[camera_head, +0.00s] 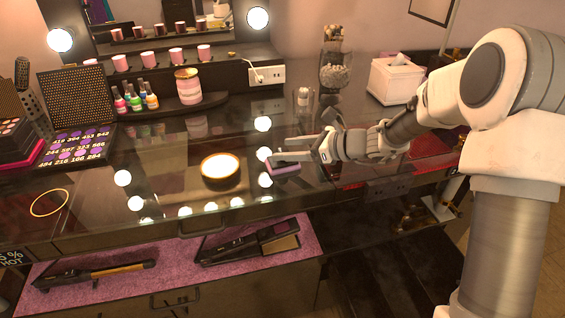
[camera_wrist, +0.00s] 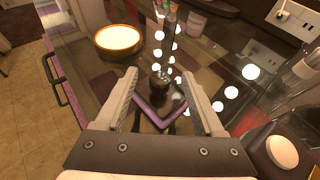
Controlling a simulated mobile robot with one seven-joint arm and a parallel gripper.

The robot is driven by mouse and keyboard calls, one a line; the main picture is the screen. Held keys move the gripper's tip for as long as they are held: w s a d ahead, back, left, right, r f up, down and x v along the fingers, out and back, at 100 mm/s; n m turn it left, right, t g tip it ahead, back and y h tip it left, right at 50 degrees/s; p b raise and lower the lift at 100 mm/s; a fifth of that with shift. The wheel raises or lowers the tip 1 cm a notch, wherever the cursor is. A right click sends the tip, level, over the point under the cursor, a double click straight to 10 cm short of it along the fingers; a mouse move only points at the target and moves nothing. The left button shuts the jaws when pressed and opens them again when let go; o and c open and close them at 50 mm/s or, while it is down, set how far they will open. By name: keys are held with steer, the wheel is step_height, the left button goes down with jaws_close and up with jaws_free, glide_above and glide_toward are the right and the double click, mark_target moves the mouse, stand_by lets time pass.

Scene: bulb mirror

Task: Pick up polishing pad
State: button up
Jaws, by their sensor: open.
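The polishing pad (camera_head: 285,169) seems to be the small block with a purple edge on the glass tabletop, just below my fingers in the head view. In the wrist view, a purple-edged dark shape (camera_wrist: 162,124) with a corner towards me shows between my fingers, and a small dark round thing (camera_wrist: 160,83) stands at its far side. My gripper (camera_head: 285,149) is open, and its two fingers lie to either side of the pad in the wrist view (camera_wrist: 161,76). Nothing is visibly held. I cannot tell whether the fingers touch the pad.
A round lit candle-like dish (camera_head: 221,168) stands left of the pad. A small glass jar (camera_head: 304,97), a tall filled jar (camera_head: 336,72) and a tissue box (camera_head: 395,82) stand behind. Nail polish bottles (camera_head: 137,100) and a palette (camera_head: 78,130) are at left. Hair irons lie in a drawer (camera_head: 180,268).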

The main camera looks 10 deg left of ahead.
steer(key=x, duration=0.5)
steer(key=shift+f, duration=0.3)
jaws_close()
